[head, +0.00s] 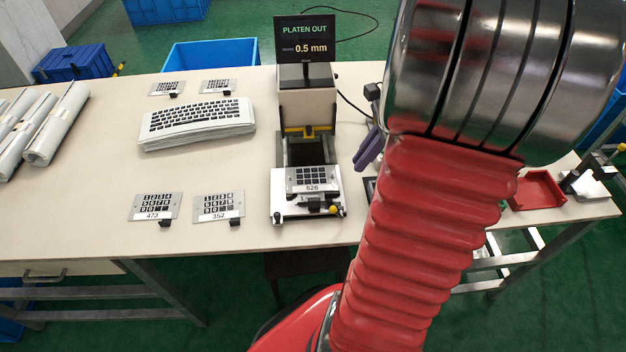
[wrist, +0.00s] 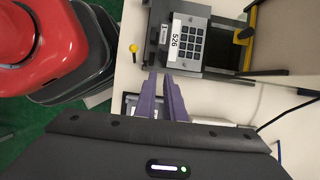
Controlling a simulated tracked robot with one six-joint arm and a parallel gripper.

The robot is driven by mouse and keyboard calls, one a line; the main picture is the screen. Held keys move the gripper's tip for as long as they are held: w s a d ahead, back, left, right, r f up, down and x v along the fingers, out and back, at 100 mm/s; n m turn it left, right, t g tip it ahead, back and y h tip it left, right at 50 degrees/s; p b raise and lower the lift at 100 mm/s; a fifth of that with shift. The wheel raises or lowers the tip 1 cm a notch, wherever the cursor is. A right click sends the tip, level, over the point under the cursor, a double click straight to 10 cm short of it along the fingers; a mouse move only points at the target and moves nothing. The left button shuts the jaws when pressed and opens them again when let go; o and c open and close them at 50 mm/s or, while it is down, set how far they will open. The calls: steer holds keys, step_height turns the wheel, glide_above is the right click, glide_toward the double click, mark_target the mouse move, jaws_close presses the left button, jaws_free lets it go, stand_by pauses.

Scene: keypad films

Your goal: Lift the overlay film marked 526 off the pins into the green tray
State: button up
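The overlay film marked 526 (head: 312,181) is a grey plate with dark keys and a white label. It lies on the platen (head: 281,207) in front of the press, and it also shows in the wrist view (wrist: 193,42). Any pins under it cannot be made out. My gripper (head: 369,148) has purple fingers and is to the right of the film in the head view. In the wrist view my gripper (wrist: 162,75) has its fingers slightly parted, empty, and apart from the film.
The press (head: 307,105) stands behind the platen under a display (head: 305,38) reading PLATEN OUT, 0.5 mm. Films 473 (head: 155,206) and 152 (head: 219,205) lie left. A red tray (head: 541,188) is at right. A yellow-tipped knob (wrist: 133,48) is near the fingers.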

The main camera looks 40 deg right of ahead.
glide_toward(335, 195)
steer(key=shift+d+x, duration=0.25)
steer(key=shift+x, duration=0.95)
steer(key=shift+w+f, duration=0.1)
steer(key=shift+x, duration=2.6)
steer(key=shift+a, duration=0.15)
jaws_close()
